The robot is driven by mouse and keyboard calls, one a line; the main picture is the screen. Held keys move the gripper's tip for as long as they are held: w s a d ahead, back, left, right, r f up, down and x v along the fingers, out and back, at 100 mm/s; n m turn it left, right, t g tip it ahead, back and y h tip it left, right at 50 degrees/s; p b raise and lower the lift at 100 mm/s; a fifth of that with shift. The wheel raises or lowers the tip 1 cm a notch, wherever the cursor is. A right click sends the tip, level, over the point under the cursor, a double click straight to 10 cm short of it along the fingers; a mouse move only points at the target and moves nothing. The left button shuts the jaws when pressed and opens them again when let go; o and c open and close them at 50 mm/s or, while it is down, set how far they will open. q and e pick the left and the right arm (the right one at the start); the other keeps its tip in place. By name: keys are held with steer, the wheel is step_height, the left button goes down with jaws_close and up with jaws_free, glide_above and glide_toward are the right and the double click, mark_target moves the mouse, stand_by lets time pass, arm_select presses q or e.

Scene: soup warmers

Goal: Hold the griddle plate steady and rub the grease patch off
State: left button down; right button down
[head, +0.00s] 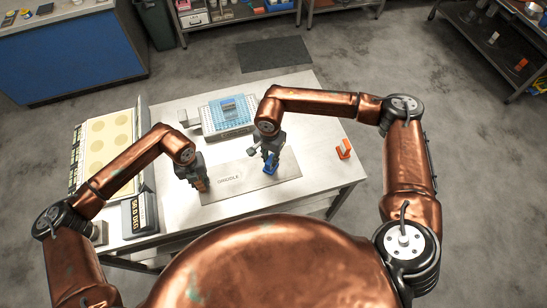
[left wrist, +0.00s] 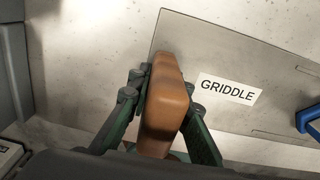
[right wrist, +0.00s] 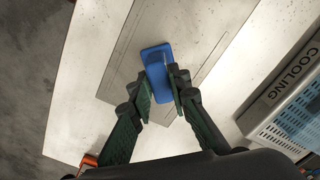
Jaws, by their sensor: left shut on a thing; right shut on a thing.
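The grey griddle plate (head: 240,188) lies flat on the steel table with a white GRIDDLE label, which reads clearly in the left wrist view (left wrist: 228,90). My left gripper (head: 200,182) is shut on a brown block-shaped handle (left wrist: 165,100) at the plate's left end. My right gripper (head: 270,158) is shut on a blue block (right wrist: 157,70) over the right part of the plate. The blue block looks low, at or just above the surface; contact cannot be told. I cannot make out a grease patch; the block and gripper hide part of the plate.
A blue rack (head: 228,113), with a COOLING sign in the right wrist view (right wrist: 290,80), stands behind the plate. A cream panel with round marks (head: 108,135) and a dark display box (head: 140,215) are at left. An orange item (head: 343,149) lies right; table around it is clear.

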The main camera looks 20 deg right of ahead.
steer(key=shift+s+a, duration=0.2)
steer(key=shift+a, duration=1.8)
steer(key=shift+w+a, duration=0.15)
steer(key=shift+a, duration=0.5)
steer(key=shift+w+f, duration=0.2)
steer(key=shift+w, duration=0.1)
steer(key=shift+w+d, duration=0.1)
steer(key=shift+d, duration=0.65)
steer(key=shift+d+r, duration=0.2)
steer(key=shift+d, duration=1.25)
steer(key=shift+d+f, duration=0.2)
steer(key=shift+d, duration=0.65)
steer(key=shift+d+f, duration=0.15)
steer(key=shift+d, duration=0.7)
steer(key=shift+d+r, duration=0.15)
steer(key=shift+d, duration=0.75)
steer(key=shift+d+r, duration=0.1)
steer(key=shift+d, duration=0.75)
steer(key=shift+a, duration=1.85)
steer(key=shift+a+r, duration=0.15)
steer(key=shift+a, duration=1.1)
steer(key=shift+a+f, duration=0.15)
steer(key=shift+a, duration=0.55)
steer(key=shift+a+f, duration=0.15)
steer(key=shift+a, duration=0.5)
steer(key=shift+s+a+r, duration=0.1)
steer(key=shift+s+a, duration=0.05)
steer(key=shift+a, duration=0.55)
steer(key=shift+s+a, duration=0.1)
steer(key=shift+a, duration=0.6)
